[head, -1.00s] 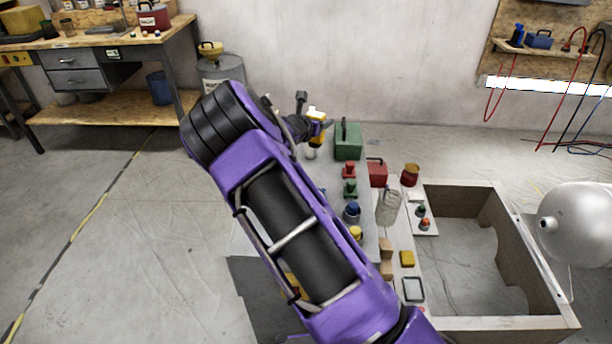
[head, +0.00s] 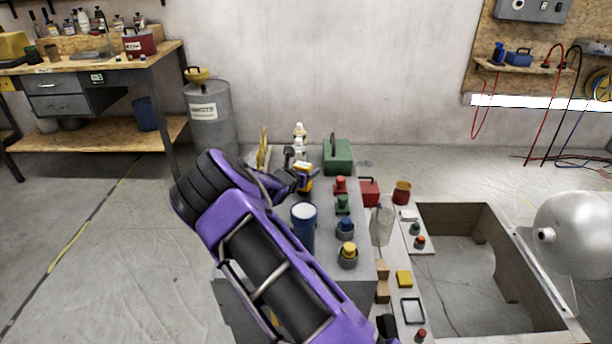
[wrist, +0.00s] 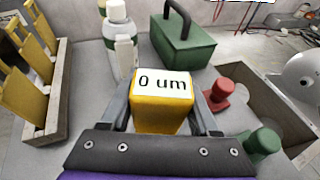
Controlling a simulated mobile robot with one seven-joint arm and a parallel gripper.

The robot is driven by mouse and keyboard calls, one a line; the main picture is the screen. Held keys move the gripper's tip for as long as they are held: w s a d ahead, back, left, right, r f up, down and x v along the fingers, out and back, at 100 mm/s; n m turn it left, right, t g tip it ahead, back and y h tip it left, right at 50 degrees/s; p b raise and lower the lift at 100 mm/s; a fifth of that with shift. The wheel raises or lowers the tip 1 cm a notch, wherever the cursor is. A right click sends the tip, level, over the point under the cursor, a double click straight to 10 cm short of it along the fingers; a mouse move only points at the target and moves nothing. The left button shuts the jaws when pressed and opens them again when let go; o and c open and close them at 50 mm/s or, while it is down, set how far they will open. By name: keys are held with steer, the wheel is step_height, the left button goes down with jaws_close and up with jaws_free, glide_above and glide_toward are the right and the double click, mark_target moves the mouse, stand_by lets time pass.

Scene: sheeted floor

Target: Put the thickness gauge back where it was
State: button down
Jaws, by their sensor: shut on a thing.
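The thickness gauge (wrist: 162,108) is a yellow block with a white display reading "0 um". In the wrist view it sits between the two grey fingers of my gripper (wrist: 165,112), which is shut on it. In the head view the yellow gauge (head: 304,178) shows at the end of my purple arm, by the far end of the grey bench top (head: 335,205). I cannot tell whether the gauge touches the bench. My arm hides part of the bench's left side.
White bottles (wrist: 118,30) stand just beyond the gauge, with a green box (wrist: 182,42) behind right. A rack of yellow plates (wrist: 52,105) is at left. Red (wrist: 218,95) and green (wrist: 260,145) knobs stand close on the right. A blue cup (head: 303,222) stands near my arm.

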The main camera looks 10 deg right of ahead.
steer(key=shift+f, duration=0.55)
steer(key=shift+f, duration=0.15)
steer(key=shift+c, duration=0.6)
jaws_free()
steer(key=shift+s+a+r, duration=0.1)
steer(key=shift+r, duration=0.1)
steer(key=p+v, duration=0.1)
steer(key=v, duration=1)
steer(key=shift+s+a, duration=0.15)
steer(key=shift+s, duration=0.15)
steer(key=shift+r, duration=0.1)
